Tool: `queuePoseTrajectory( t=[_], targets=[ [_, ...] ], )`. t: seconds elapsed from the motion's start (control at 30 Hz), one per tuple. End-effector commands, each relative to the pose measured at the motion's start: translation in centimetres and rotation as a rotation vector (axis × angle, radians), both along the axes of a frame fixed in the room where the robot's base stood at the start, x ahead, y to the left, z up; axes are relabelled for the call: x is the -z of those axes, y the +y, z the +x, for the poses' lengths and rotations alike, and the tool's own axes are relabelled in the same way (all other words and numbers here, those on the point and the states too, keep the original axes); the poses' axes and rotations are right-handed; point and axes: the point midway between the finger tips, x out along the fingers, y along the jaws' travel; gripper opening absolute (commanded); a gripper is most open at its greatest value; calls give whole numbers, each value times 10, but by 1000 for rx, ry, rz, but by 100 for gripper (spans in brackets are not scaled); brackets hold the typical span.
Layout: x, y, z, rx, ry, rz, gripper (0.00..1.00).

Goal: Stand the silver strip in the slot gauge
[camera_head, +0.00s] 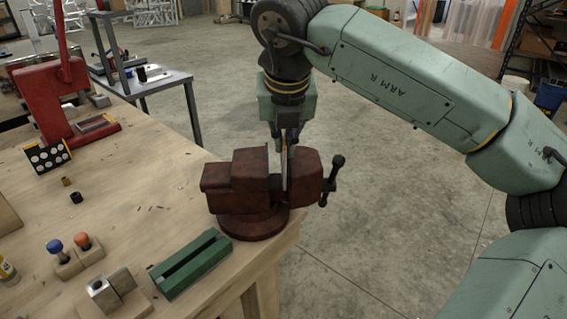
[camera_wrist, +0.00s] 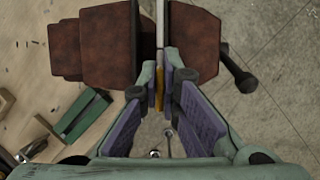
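The silver strip (camera_head: 284,172) stands upright between the jaws of the red-brown vise (camera_head: 235,180). It also shows edge-on in the wrist view (camera_wrist: 160,28), running down between the jaws. My gripper (camera_head: 284,143) points down just above the vise, with its fingers on either side of the strip's upper end. In the wrist view the purple-padded fingertips (camera_wrist: 163,88) flank a yellow piece in line with the strip. I cannot tell whether they touch it. The green block with a long slot (camera_head: 190,262), apparently the slot gauge, lies empty on the bench left of the vise.
The wooden bench (camera_head: 125,205) holds a metal block (camera_head: 112,290), blue-topped (camera_head: 57,250) and orange-topped (camera_head: 84,243) pieces, and a red press (camera_head: 60,85). The vise handle (camera_head: 331,180) sticks out right. Open floor lies beyond the bench's right edge.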

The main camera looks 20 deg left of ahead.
Motion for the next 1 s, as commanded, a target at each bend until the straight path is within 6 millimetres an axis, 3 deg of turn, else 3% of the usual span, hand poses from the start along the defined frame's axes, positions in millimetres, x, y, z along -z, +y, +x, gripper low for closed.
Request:
queuePoseTrajectory(
  t=[1.0],
  targets=[
    [-62,0,0,1,-2,1,0]
  ],
)
